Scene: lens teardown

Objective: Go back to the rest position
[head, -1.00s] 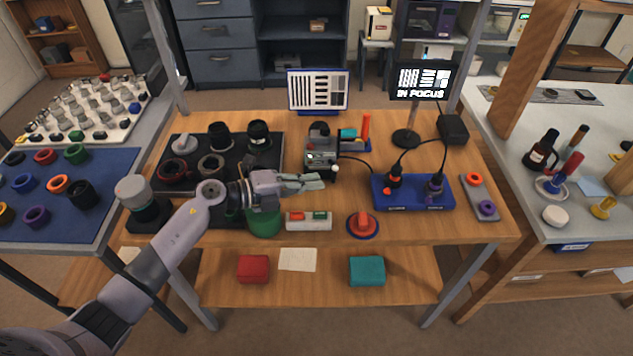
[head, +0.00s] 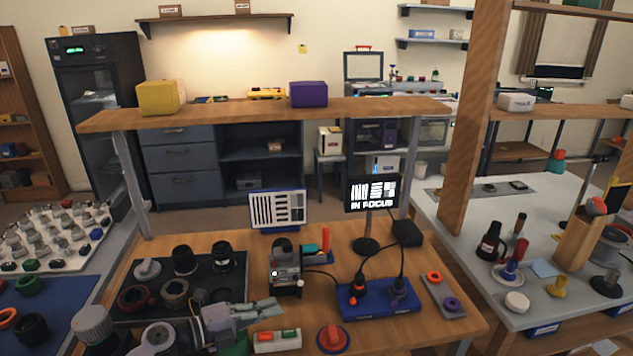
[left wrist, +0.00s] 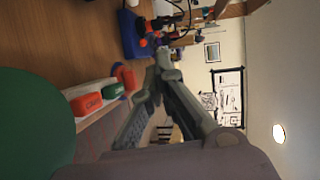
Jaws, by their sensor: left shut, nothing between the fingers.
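My left gripper (head: 276,309) hangs over the front part of the wooden bench (head: 440,327), shut and empty. Its fingers point right, above the white block with red and green parts (head: 277,341). The green cup (head: 235,346) is partly hidden beneath the gripper. In the left wrist view, the shut fingers (left wrist: 163,66) show with nothing between them, and the green cup fills the left edge. My right gripper is not in view.
A grey device (head: 285,270) stands behind the gripper. A red round knob (head: 332,338) is to its right, and a blue box (head: 377,302) with cables lies further right. Lens parts stand on the dark mat (head: 238,277). A wooden shelf (head: 215,117) spans the back.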

